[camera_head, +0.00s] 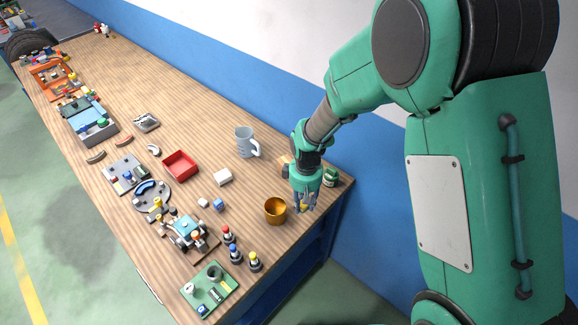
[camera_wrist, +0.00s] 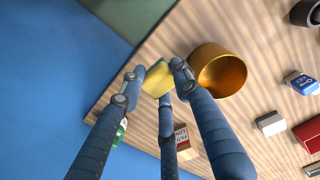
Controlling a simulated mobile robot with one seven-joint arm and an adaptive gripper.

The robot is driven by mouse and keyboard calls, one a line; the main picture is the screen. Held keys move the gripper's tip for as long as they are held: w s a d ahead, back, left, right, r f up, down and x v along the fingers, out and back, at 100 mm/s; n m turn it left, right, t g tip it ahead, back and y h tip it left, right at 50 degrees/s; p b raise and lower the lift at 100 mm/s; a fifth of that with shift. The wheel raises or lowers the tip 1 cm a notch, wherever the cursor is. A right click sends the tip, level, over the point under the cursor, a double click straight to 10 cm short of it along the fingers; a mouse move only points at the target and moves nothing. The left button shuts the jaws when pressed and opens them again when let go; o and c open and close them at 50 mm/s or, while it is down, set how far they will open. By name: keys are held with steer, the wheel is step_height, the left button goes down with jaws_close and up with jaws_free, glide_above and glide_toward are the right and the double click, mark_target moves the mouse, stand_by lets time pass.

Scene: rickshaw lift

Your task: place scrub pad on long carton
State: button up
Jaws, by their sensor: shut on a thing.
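My gripper (camera_head: 305,203) is shut on a small yellow block, which I take as the scrub pad (camera_wrist: 157,77). In the wrist view the fingertips of my gripper (camera_wrist: 156,84) close around it. In the head view the fingers mostly hide the pad. It hangs near the table's right end, just right of the gold cup (camera_head: 275,210). A tan box with a dark printed label, possibly the long carton (camera_wrist: 184,143), lies beyond the fingers in the wrist view, partly covered by one of them. In the head view a tan box (camera_head: 284,161) shows partly behind my gripper.
The gold cup (camera_wrist: 218,72) stands close beside the fingers. A green jar (camera_head: 331,177) is near the table's end. A grey mug (camera_head: 245,142), white block (camera_head: 222,177) and red tray (camera_head: 181,165) stand farther left. Bare wood lies between the mug and tray.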

steer(key=w+a+r+n+p, duration=0.1)
steer(key=w+r+p, duration=0.2)
steer(key=w+r, duration=0.2)
steer(key=shift+w+a+r, duration=0.15)
steer(key=shift+w+a, duration=0.25)
steer(key=shift+w, duration=0.65)
steer(key=shift+w, duration=0.1)
glide_above(285, 160)
steer(key=shift+f+b, duration=0.35)
steer(key=shift+f, duration=0.35)
steer(key=shift+f, duration=1.75)
steer(key=shift+f, duration=0.15)
